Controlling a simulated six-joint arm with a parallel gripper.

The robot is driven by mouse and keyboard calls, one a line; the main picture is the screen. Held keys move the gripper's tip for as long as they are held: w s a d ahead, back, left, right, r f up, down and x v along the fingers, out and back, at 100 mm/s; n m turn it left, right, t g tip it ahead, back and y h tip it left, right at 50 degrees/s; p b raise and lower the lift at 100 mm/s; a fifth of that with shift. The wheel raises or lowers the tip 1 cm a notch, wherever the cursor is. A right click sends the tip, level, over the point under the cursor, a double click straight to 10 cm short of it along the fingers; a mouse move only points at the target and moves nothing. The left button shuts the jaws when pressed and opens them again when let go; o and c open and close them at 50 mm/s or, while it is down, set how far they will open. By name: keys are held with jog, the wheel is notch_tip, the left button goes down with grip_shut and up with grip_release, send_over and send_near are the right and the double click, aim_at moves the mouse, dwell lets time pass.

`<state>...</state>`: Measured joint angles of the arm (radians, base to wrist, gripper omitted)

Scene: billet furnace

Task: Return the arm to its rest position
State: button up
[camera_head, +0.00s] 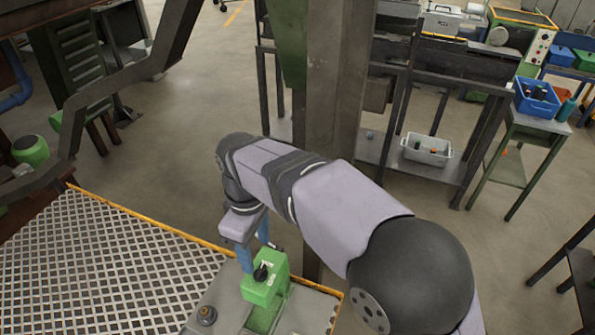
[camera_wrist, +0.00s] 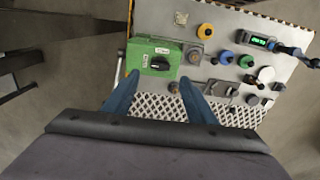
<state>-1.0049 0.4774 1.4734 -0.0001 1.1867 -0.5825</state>
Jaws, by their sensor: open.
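My gripper (camera_head: 254,248) hangs down over the panel in the head view, with its blue fingers apart and nothing seen between them. A green box (camera_head: 265,287) with a black rotary knob (camera_head: 261,272) is just below and beside the fingertips. In the wrist view my gripper (camera_wrist: 160,83) shows two spread blue fingers. The green box (camera_wrist: 148,57) with its black knob (camera_wrist: 160,63) lies beyond them, near the left fingertip. I cannot tell whether the fingertips touch the box. My arm hides part of the panel in the head view.
The grey panel (camera_wrist: 222,17) carries several buttons, including a yellow one (camera_wrist: 206,30) and a blue one (camera_wrist: 226,57). A mesh platform (camera_head: 100,270) with a yellow edge lies left. A steel column (camera_head: 333,90) stands behind my arm. A bench (camera_head: 540,124) holds a blue bin (camera_head: 537,104).

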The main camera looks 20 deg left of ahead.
jog(key=w+d+f+m, duration=0.1)
jog(key=w+d+m, duration=0.15)
jog(key=d, duration=0.55)
jog(key=w+d+f+m, duration=0.15)
jog(key=d+m, duration=0.25)
jog(key=d, duration=0.4)
jog(key=w+d+m, duration=0.2)
jog(key=d+m, duration=0.1)
jog(key=d, duration=0.4)
jog(key=s+d+f+m, duration=0.2)
jog(key=s+d+m, duration=0.2)
jog(key=d, duration=0.4)
jog(key=s+d+f+m, duration=0.3)
jog(key=s+d+m, duration=0.2)
jog(key=d, duration=0.3)
notch_tip(320, 180, down, 24)
jog(key=b, duration=2.4)
